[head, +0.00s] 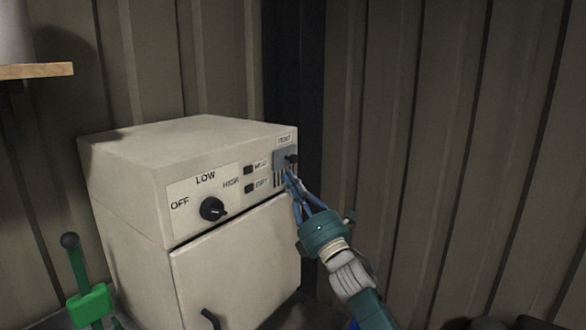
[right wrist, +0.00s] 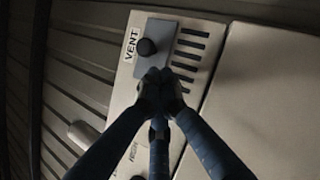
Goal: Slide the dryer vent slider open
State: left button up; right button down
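The dryer (head: 140,150) is a cream box with a control panel on its front. The vent slider (head: 281,160) is a grey plate with a black knob (head: 292,158) at the panel's upper right, under a VENT label. In the right wrist view the slider plate (right wrist: 168,55) leaves part of several dark slots (right wrist: 190,55) uncovered beside it. My right gripper (head: 289,174) is at the vent, its fingertips together just below the knob. In the wrist view the fingertips (right wrist: 159,78) overlap the plate's edge; I cannot tell whether they touch it. Nothing shows between them. My left gripper is out of view.
The dryer door (head: 235,262) is shut below. A green lever piece (head: 88,300) stands at lower left, a wooden shelf (head: 35,71) at upper left. A corrugated wall is close behind.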

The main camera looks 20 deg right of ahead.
jog(key=shift+w+d+r, duration=0.35)
jog(key=shift+d+r, duration=0.05)
jog(key=shift+r, duration=0.05)
jog(key=shift+a, duration=0.1)
